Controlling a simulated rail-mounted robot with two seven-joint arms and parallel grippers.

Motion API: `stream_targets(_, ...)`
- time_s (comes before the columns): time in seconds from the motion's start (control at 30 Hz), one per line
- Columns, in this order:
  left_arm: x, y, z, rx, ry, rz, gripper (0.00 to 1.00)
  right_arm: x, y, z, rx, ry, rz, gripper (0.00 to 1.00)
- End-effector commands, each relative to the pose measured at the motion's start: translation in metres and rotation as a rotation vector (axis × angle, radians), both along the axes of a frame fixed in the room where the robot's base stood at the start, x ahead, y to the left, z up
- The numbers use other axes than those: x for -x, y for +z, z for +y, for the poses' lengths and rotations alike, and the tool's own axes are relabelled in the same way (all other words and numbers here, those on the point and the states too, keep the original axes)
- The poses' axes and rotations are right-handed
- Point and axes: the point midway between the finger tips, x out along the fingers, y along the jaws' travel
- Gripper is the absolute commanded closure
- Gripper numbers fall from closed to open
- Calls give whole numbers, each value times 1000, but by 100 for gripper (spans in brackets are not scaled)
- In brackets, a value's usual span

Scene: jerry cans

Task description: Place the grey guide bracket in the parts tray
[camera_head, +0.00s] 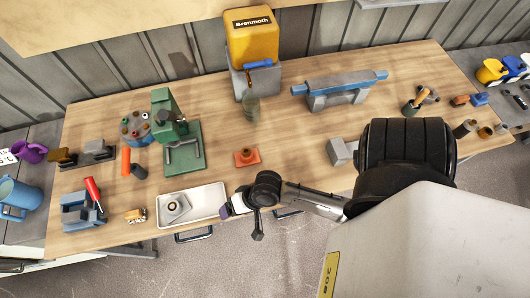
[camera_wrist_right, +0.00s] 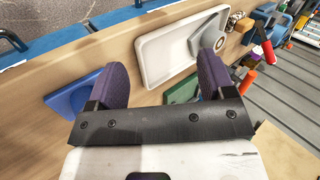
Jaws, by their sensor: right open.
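The grey guide bracket (camera_head: 177,207) appears to be the grey piece with a raised middle lying in the white parts tray (camera_head: 213,190), toward its left side. In the right wrist view the grey piece (camera_wrist_right: 203,38) shows in the tray (camera_wrist_right: 153,63), partly hidden behind a finger. My right gripper (camera_head: 226,210) is at the tray's right end, apart from the grey piece. Its purple fingers (camera_wrist_right: 160,78) are spread with nothing between them. My left gripper is not in view.
An orange block (camera_head: 246,157) lies behind my right gripper. A green press (camera_head: 183,150) stands behind the tray. A blue-grey vise with a red handle (camera_head: 84,210) and a small tan object (camera_head: 136,215) are left of it. Bare wood (camera_head: 290,165) lies right of the orange block.

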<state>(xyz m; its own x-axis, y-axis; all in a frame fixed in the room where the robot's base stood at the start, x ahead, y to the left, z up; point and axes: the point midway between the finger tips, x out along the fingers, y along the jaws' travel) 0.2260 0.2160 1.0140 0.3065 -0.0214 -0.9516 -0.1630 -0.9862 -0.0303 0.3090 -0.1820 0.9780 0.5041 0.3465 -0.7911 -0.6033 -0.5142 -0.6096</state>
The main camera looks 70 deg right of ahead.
Motion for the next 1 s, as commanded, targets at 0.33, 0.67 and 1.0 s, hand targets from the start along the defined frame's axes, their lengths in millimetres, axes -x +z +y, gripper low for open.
stream_targets(0.33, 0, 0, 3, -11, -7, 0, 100, 67, 27, -26, 620, 712, -11, 24)
stream_targets(0.67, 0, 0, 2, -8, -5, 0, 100, 84, 36, -36, 755, 909, 12, 24)
stream_targets(1.0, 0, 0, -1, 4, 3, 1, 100, 84, 36, -35, 754, 908, 11, 24)
